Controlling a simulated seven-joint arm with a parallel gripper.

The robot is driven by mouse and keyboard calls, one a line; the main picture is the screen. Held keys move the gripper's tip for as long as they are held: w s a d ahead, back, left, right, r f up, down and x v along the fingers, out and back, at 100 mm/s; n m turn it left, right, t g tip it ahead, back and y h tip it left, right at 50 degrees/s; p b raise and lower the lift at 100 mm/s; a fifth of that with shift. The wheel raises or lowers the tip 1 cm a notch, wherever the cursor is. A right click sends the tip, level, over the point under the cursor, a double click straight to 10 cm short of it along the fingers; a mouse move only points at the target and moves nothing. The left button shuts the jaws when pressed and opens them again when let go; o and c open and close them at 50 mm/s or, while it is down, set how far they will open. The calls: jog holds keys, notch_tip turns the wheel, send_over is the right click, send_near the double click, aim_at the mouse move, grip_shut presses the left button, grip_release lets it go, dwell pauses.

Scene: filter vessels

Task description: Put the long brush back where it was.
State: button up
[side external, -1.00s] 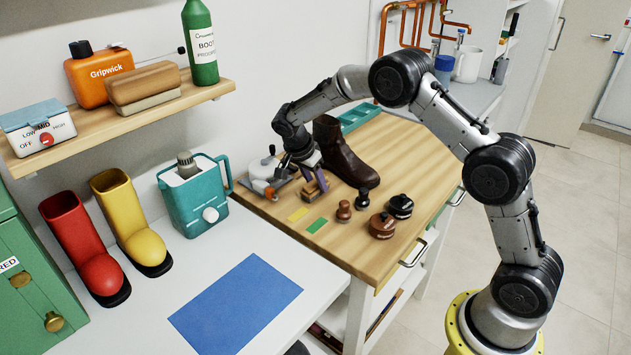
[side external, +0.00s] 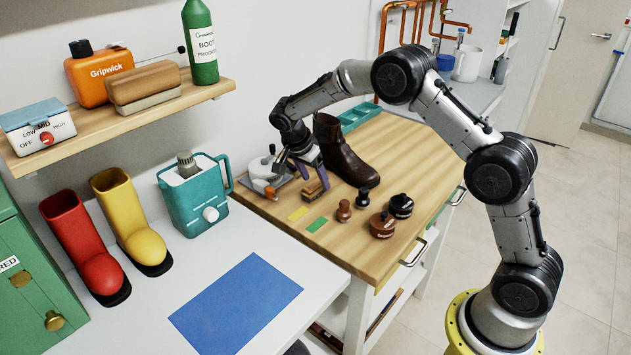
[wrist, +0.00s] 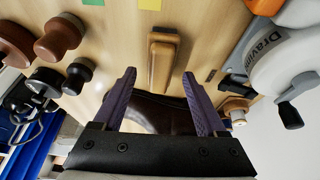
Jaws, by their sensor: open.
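A long wooden brush (side external: 315,189) lies on the wooden bench, beside the dark brown boot (side external: 340,158). In the wrist view the brush (wrist: 162,62) lies lengthwise ahead of my fingertips, in line with the gap between them. My gripper (side external: 302,168) is open and empty, just above the brush and apart from it. Its two purple fingers (wrist: 158,78) show on either side of the gap. The boot is partly hidden behind the gripper in the wrist view. Another, larger wooden brush (side external: 143,84) lies on the wall shelf.
Yellow (side external: 298,213) and green (side external: 317,225) patches mark the bench near the brush. Round brown and black pieces (side external: 382,225) stand to the right. A white round device (side external: 262,170) stands close on the left. A teal tray (side external: 358,115) lies behind the boot.

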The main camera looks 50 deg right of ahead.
jog(key=s+a+r+n+t, duration=0.1)
jog(key=s+a+r+n, duration=0.15)
jog(key=r, duration=0.55)
jog(key=s+a+r+n, duration=0.1)
jog(key=s+a+r, duration=0.15)
jog(key=r, duration=0.55)
jog(key=s+a+r+n+t+y, duration=0.2)
jog(key=s+r+n, duration=0.3)
jog(key=s, duration=0.6)
jog(key=s+a+f+n+t+y, duration=0.1)
jog(key=s+n, duration=0.3)
jog(key=s, duration=0.5)
jog(key=s+a+f+n+t+y, duration=0.1)
jog(key=s+a+f+n+t, duration=0.1)
jog(key=s+n, duration=0.3)
jog(key=s, duration=0.4)
jog(key=shift+s+f, duration=0.2)
jog(key=shift+f, duration=0.15)
